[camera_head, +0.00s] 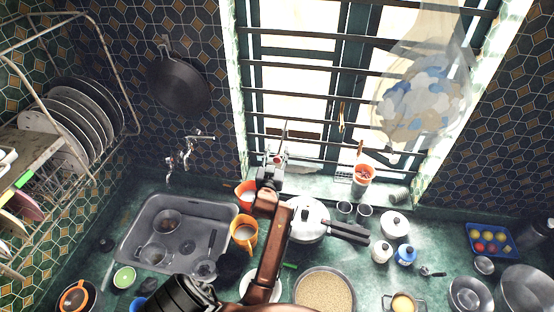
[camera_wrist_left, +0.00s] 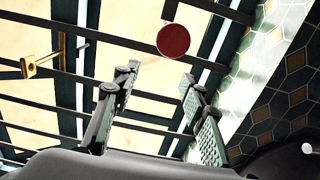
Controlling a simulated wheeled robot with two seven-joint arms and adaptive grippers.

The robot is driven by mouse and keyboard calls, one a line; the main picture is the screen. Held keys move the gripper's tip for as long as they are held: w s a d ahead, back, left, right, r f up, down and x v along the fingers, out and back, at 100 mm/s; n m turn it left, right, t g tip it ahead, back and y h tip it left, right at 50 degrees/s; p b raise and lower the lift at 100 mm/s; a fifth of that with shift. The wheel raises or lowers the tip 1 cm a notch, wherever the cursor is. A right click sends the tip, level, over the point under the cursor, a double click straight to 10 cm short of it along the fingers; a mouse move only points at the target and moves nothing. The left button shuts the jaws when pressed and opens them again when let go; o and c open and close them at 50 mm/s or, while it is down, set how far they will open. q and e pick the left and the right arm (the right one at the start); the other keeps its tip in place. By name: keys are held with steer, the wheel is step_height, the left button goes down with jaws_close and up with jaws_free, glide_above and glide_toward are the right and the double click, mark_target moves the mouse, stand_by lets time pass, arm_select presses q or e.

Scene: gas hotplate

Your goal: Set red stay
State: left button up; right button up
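A round dark red disc (camera_wrist_left: 173,40) shows in the left wrist view in front of the barred window, beyond my fingertips and roughly between them. I take it to be the end of the red stay; its mounting is hidden. My left gripper (camera_wrist_left: 158,82) has its two fingers well apart, with nothing between them. In the head view my left gripper (camera_head: 269,172) is raised by the left part of the window, above the sill. A small red spot (camera_head: 277,159) shows right by its fingers there; contact cannot be told. My right gripper is not in view.
A filled bag (camera_head: 422,95) hangs at right.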

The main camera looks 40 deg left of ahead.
arm_select(q)
step_height(320, 180, up, 5)
steer(key=shift+r, duration=0.15)
stand_by(0.5)
